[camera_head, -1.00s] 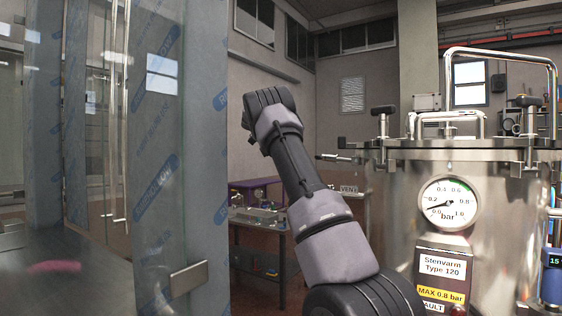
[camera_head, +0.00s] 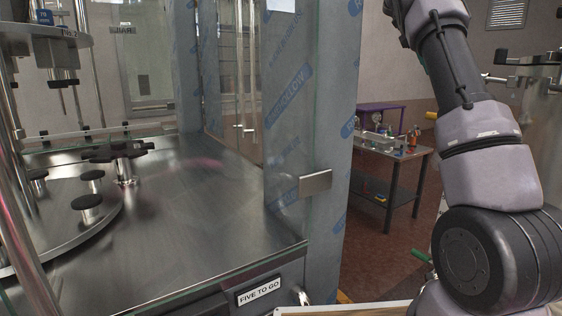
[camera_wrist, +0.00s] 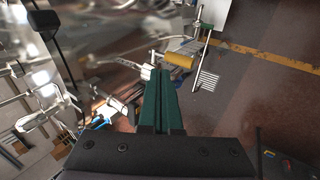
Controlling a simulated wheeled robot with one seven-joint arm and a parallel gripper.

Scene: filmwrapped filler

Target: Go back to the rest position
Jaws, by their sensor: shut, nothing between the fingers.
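My gripper (camera_wrist: 161,76) shows in the wrist view as two dark green fingers, closed together with nothing between them. They point out over a brown floor and blurred equipment, and touch nothing that I can make out. In the head view my arm rises along the right side and leaves the frame at the top, so my gripper is not seen there.
A steel machine deck (camera_head: 205,215) with black-knobbed posts fills the left. A glass door (camera_head: 290,110) and a film-wrapped grey post (camera_head: 350,150) stand beside it. A workbench (camera_head: 400,155) is behind. A steel vessel (camera_head: 540,95) is partly hidden at right.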

